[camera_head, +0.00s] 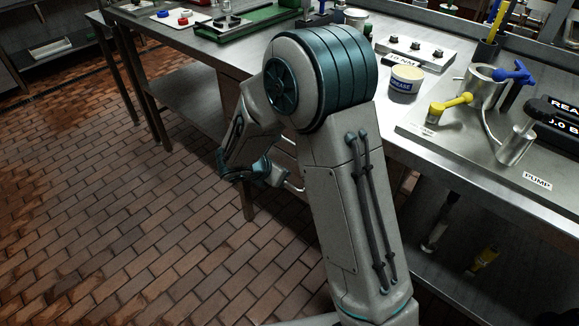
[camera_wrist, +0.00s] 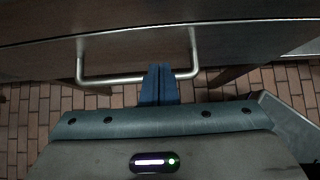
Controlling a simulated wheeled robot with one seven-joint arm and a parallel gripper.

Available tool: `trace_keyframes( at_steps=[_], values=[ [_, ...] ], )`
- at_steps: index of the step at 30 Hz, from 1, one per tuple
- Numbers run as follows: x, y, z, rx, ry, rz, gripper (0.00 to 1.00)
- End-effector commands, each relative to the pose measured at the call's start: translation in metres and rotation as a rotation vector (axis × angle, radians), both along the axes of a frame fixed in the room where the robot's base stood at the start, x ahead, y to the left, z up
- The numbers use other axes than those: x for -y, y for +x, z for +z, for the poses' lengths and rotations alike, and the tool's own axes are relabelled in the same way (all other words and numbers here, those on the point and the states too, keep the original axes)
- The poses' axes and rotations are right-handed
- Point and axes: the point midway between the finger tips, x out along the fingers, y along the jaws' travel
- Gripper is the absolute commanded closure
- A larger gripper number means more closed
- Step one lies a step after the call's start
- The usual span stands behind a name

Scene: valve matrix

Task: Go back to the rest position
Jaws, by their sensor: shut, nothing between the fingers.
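My gripper (camera_wrist: 159,70) shows in the wrist view as two blue fingers pressed together, shut and empty. Its fingertips overlap a bent metal bar handle (camera_wrist: 110,80) in the picture; I cannot tell whether they touch it. The handle is fixed to a dark panel (camera_wrist: 130,50) under the workbench. In the head view my arm reaches up, bends over at a large teal joint and comes down at the bench's front edge. There its wrist end hides the fingers, and part of a metal handle (camera_head: 293,186) shows beside it.
The steel workbench (camera_head: 440,150) runs along the right. On it stand a grease tub (camera_head: 405,78), a valve plate with a yellow lever (camera_head: 450,104) and a blue lever (camera_head: 513,73), and a green tray (camera_head: 250,25). The brick floor (camera_head: 130,220) on the left is clear.

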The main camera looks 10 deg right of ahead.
Motion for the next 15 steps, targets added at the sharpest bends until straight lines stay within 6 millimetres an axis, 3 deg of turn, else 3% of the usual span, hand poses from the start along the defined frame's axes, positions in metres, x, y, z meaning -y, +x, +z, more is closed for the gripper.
trace_keyframes(
  at_steps=[6, 15],
  values=[
    [-0.032, -0.024, 0.040, 0.002, 0.003, 0.006, 1.00],
    [-0.056, -0.043, 0.068, -0.001, 0.003, 0.005, 1.00]
  ],
)
